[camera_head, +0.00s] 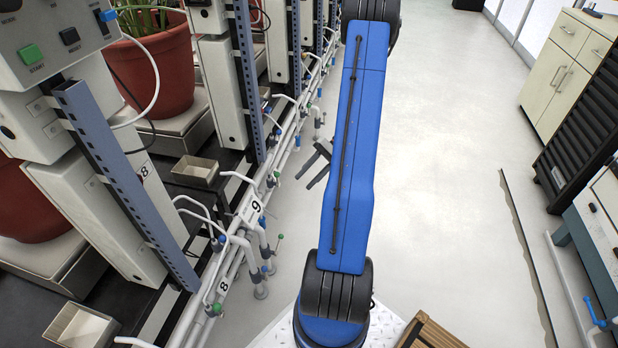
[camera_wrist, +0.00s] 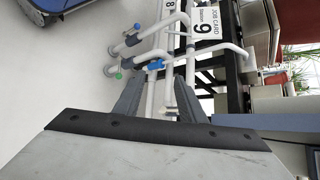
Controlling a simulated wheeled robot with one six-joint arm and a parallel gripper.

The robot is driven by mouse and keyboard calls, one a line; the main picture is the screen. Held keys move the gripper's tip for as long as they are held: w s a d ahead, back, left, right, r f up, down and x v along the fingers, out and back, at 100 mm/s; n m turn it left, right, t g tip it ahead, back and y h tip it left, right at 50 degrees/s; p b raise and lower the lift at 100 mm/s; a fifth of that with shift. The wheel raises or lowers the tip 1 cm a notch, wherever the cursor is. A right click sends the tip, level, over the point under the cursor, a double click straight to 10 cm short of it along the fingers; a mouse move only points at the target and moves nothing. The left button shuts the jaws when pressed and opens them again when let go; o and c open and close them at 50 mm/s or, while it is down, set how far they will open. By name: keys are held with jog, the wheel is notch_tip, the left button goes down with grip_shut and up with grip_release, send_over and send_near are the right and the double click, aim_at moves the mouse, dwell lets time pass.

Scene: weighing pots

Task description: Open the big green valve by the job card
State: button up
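A white card reading "JOB CARD" and 9 (camera_wrist: 207,25) shows at the top of the wrist view; a white plate with a 9 (camera_head: 254,207) is on the pipe rack in the head view. In the wrist view, a small green knob (camera_wrist: 118,76) and a larger blue handle (camera_wrist: 155,65) sit on white pipes. In the head view, a green valve handle (camera_head: 217,308) is near the 8 plate. I cannot tell which green one is the big valve. My gripper (camera_head: 304,173) is open and empty, right of the pipes; its fingers (camera_wrist: 157,80) point toward them.
White pipes with several small blue and green handles run along the bench's front. Red pots (camera_head: 165,62) stand on scales behind blue-grey posts. A small metal tray (camera_head: 195,171) is on the bench. Clear floor (camera_head: 440,180) lies right of my arm; cabinets (camera_head: 566,65) are beyond.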

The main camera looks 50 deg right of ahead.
jog(key=shift+c, duration=0.2)
jog(key=shift+f, duration=0.1)
jog(key=c, duration=0.6)
jog(key=shift+f, duration=0.25)
grip_shut()
notch_tip(320, 180, down, 31)
jog(key=s+d+m+t+y, duration=0.1)
jog(key=s+m+t+y, duration=0.2)
jog(key=t, duration=0.8)
jog(key=w+a+r, duration=0.1)
jog(key=w+a, duration=0.1)
jog(key=a, duration=0.3)
jog(key=w+a+r+m, duration=0.1)
jog(key=w+a, duration=0.2)
jog(key=a, duration=0.2)
jog(key=shift+w+r, duration=0.3)
jog(key=shift+r, duration=0.1)
